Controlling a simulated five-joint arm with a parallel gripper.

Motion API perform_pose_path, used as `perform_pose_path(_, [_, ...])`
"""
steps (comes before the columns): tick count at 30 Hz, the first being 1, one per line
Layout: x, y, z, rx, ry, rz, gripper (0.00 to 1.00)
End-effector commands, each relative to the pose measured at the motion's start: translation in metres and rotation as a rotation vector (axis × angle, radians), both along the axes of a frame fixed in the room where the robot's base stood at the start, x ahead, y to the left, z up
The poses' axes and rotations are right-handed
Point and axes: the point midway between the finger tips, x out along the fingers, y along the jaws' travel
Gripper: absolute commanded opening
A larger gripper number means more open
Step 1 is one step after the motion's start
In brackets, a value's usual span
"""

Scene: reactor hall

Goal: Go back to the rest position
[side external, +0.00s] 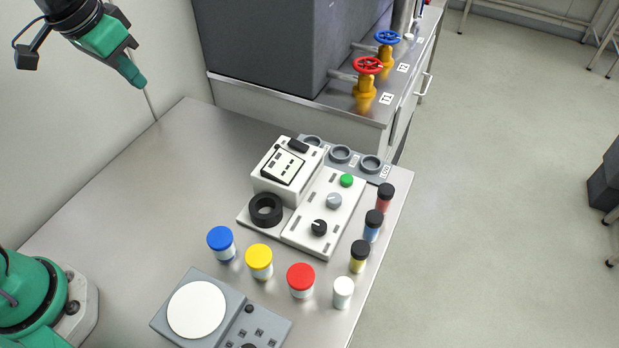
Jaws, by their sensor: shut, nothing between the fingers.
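My gripper (139,80) is at the upper left of the side external view, raised well above the metal table (130,190) near its far left side. Its green fingers point down and to the right. They are shut and hold nothing. It is apart from every object on the table. My green base shows at the lower left.
A white instrument panel (326,212) with knobs and a black ring (266,209) stands mid-table. Jars with blue (221,239), yellow (259,257) and red (301,276) lids and several vials stand in front and right. A hotplate (196,310) sits nearest. The table's left half is clear.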

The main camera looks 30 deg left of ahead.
Motion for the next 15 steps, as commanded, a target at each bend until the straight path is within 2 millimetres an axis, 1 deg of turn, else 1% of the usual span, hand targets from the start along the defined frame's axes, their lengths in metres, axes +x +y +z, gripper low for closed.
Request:
perform_pose_path(1, [-0.010, 0.006, 0.000, -0.003, -0.016, 0.016, 0.00])
perform_pose_path(9, [-0.057, 0.030, -0.011, -0.013, -0.084, 0.088, 0.00])
perform_pose_path(15, [-0.086, 0.042, -0.025, -0.017, -0.128, 0.135, 0.00])
